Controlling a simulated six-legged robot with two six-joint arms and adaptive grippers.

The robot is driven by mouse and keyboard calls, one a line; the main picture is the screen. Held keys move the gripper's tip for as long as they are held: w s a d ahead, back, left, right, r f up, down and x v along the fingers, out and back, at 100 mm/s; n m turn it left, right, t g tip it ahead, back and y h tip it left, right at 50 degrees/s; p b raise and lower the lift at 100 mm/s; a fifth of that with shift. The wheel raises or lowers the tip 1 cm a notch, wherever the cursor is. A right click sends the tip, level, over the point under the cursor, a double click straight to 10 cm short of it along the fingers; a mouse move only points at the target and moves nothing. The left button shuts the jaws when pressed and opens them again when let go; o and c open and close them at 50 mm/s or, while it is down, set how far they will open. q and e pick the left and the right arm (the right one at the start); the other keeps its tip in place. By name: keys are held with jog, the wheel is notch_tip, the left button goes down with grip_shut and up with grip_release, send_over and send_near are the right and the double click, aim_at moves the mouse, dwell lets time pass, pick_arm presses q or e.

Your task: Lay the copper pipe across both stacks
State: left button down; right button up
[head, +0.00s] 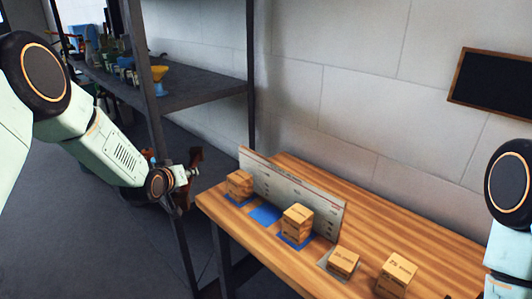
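On the wooden table, a stack of cardboard boxes (297,223) stands on a blue mat (291,242). A lower cardboard stack (239,185) stands at the table's left end, also on blue. A flat box (344,261) lies on a grey mat (325,263), and another box (396,274) sits nearer the right. I cannot make out a copper pipe. My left gripper (194,172) is left of the table, apart from the boxes; its fingers are small and dark, and their opening is unclear. My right arm shows at the right edge, its gripper out of view.
A bare blue mat (265,214) lies between the two stacks. A long printed board (292,193) stands upright behind them. The wooden table (420,241) is clear behind the right boxes.

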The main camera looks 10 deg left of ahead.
pick_arm(q)
jog(key=w+d+r+n+g+y+p, duration=0.1)
jog(key=w+d+r+n+y+p, duration=0.45)
jog(key=w+d+r, duration=0.2)
jog(key=s+d+f+n+g+y+p, duration=0.1)
jog(key=s+d+p, duration=0.2)
jog(key=d, duration=0.5)
jog(key=s+d+f+n+g+y+p, duration=0.1)
jog(key=s+d+n+y+p, duration=0.15)
jog(key=d, duration=0.65)
pick_arm(e)
notch_tip(320, 180, up, 12)
jog(key=d, duration=0.1)
pick_arm(q)
notch_tip(320, 180, down, 7)
jog(key=h+b, duration=0.1)
jog(key=b, duration=0.5)
jog(key=shift+m+b, duration=0.4)
pick_arm(e)
notch_tip(320, 180, down, 7)
